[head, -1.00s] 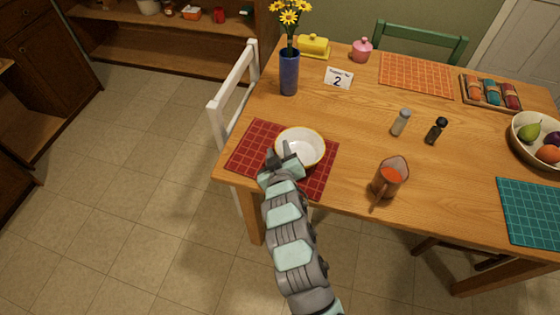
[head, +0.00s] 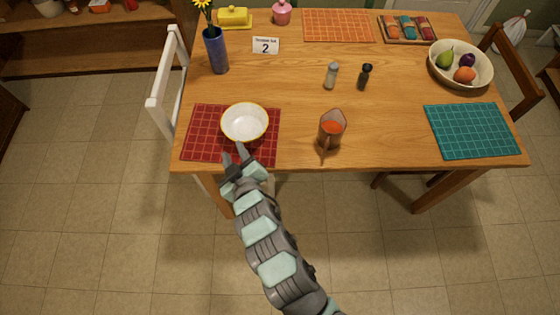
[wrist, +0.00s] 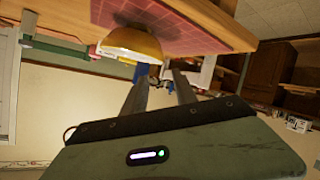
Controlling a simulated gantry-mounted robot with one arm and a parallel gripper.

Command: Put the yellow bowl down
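The yellow bowl (head: 245,124), white inside with a yellow rim, sits upright on the red placemat (head: 202,135) at the table's near left. Its yellow outside shows in the wrist view (wrist: 135,43), resting against the red mat (wrist: 185,22). My gripper (head: 235,155) is just off the bowl's near side, by the mat's front edge. Its two fingers are spread with nothing between them, and they also show apart in the wrist view (wrist: 160,85). The bowl appears clear of the fingers.
A brown pitcher (head: 331,131) with red contents stands right of the bowl. A blue vase (head: 215,51) stands behind left. Two shakers (head: 331,76) (head: 364,77), a fruit bowl (head: 437,71) and a teal mat (head: 470,130) lie farther right. Bare table separates the red mat and pitcher.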

